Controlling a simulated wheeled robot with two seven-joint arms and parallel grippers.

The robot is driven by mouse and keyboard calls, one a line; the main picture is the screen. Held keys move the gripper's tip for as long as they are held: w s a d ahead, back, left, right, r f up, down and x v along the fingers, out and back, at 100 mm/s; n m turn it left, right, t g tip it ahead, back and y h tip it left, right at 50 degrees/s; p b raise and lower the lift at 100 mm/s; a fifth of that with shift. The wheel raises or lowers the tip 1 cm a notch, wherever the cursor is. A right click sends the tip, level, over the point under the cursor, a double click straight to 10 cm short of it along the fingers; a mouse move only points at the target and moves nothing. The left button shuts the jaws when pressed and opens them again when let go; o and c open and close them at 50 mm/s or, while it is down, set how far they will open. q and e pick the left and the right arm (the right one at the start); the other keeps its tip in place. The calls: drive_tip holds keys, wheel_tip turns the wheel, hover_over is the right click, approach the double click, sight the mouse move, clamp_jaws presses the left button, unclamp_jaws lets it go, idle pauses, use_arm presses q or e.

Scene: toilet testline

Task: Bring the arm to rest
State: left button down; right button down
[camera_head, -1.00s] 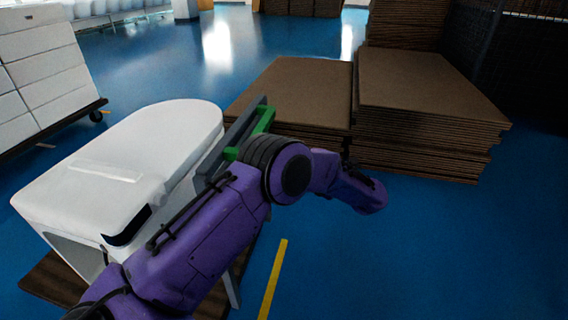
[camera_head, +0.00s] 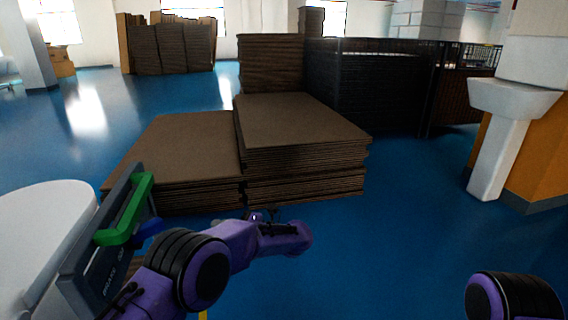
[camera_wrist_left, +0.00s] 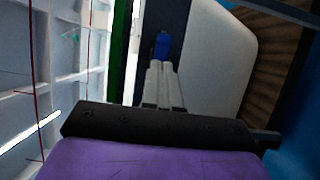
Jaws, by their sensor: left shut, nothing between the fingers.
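My left arm (camera_head: 228,245), purple with black joint rings, comes in from the lower left and is bent, its far part reaching right over the blue floor. My left gripper (camera_wrist_left: 165,85) shows in the left wrist view with its two pale fingers together and nothing between them. In the head view its fingers cannot be made out. Part of my right arm (camera_head: 512,296), a purple and black joint, shows at the lower right; its gripper is out of view.
A grey panel with a green handle (camera_head: 128,212) stands left of my left arm, beside a white toilet (camera_head: 40,225) cut by the left edge. Stacks of brown boards (camera_head: 300,125) stand ahead. A white pedestal basin (camera_head: 505,130) stands right. Blue floor between is clear.

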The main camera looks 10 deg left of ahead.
use_arm(q)
wheel_tip(320, 180, down, 15)
drive_tip(key=m+t+h, duration=0.8)
drive_tip(key=m+t, duration=0.5)
drive_tip(key=m, duration=0.7)
drive_tip(key=s+a+f+m+g+h, duration=0.2)
drive_tip(key=s+f+m+g+h, duration=0.15)
drive_tip(key=s+f, duration=0.6)
drive_tip(key=s+a+f+m+g+h, duration=0.1)
drive_tip(key=s+f+m+g+h, duration=0.4)
drive_tip(key=s, duration=0.8)
drive_tip(key=s+a+f+g+y, duration=0.1)
drive_tip(key=s, duration=0.8)
drive_tip(key=s+a+f+g+y, duration=0.1)
drive_tip(key=s+a+g, duration=0.1)
drive_tip(key=s, duration=0.7)
wheel_tip(320, 180, up, 15)
drive_tip(key=p, duration=1.4)
drive_tip(key=shift+w+d+f+t, duration=0.15)
drive_tip(key=shift+w+f+t, duration=0.05)
drive_tip(key=shift+w+t, duration=0.2)
